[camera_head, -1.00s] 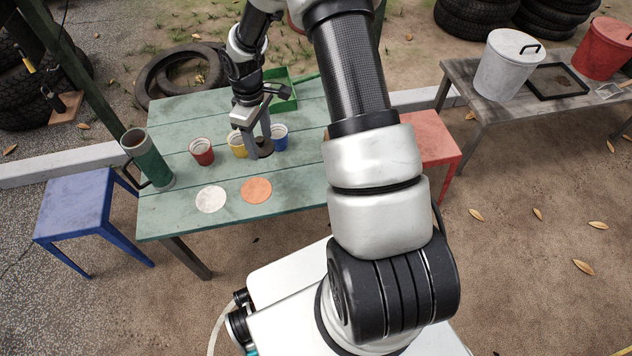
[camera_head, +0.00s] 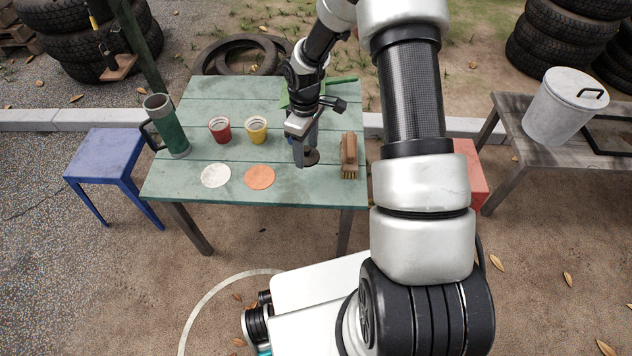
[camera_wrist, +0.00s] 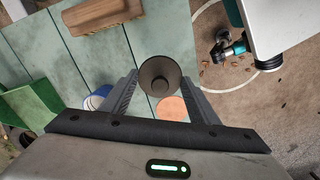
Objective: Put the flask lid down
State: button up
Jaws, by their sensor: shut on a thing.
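My gripper (camera_head: 304,158) is over the right part of the green table (camera_head: 210,100), shut on the flask lid (camera_head: 312,157). The lid is a dark brown-grey round piece. In the wrist view the lid (camera_wrist: 160,76) sits between my two fingertips (camera_wrist: 160,84), its round face toward the camera. I cannot tell whether the lid touches the tabletop. The green flask (camera_head: 170,133) with a dark handle stands upright at the table's left side, its top uncovered.
A white disc (camera_head: 216,176) and an orange disc (camera_head: 259,177) lie near the front edge. Red (camera_head: 220,130) and yellow (camera_head: 256,130) cups stand behind them. A blue cup (camera_wrist: 97,101) is mostly hidden.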

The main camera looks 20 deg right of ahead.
aim_at(308, 179)
jog(key=shift+f, duration=0.35)
notch_tip(308, 179, down, 9)
jog(key=b, duration=0.2)
jog(key=shift+d+f+b, duration=0.1)
jog(key=shift+f+b, duration=0.1)
jog(key=shift+b, duration=0.2)
jog(key=shift+f, duration=0.1)
jog(key=shift+f, duration=0.15)
jog(key=o, duration=1.1)
jog(key=shift+c, duration=0.2)
